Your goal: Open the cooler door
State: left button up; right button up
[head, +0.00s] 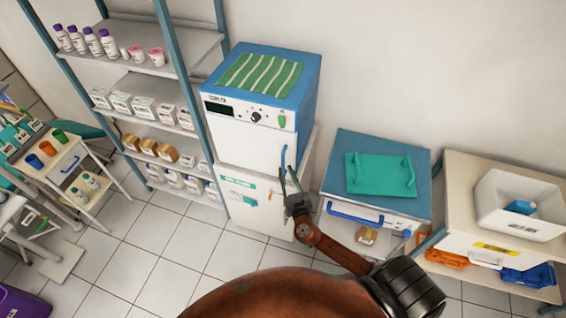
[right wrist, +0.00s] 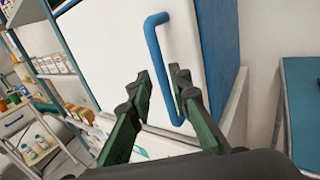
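The cooler (head: 258,105) is a white-fronted box with blue top and sides on a white cabinet, with a striped green cloth on top. Its door (head: 245,143) is shut and has a blue vertical handle (head: 283,158) at its right edge. My right gripper (head: 287,178) is at the lower end of the handle. In the right wrist view the blue handle (right wrist: 157,50) runs down between the two spread dark green fingers (right wrist: 160,85), and I see no clear contact. My left gripper is out of view.
A shelf rack (head: 150,67) with bottles and boxes stands left of the cooler. A blue-topped cabinet (head: 333,180) with a green tray (head: 378,174) stands to the right, beside a table with a white bin (head: 520,207). Tiled floor (head: 150,240) is open in front.

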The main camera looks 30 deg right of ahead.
aim_at(283, 165)
jog(key=shift+x, duration=2.7)
jog(key=shift+c, duration=0.4)
grip_shut()
jog(key=shift+f, duration=0.1)
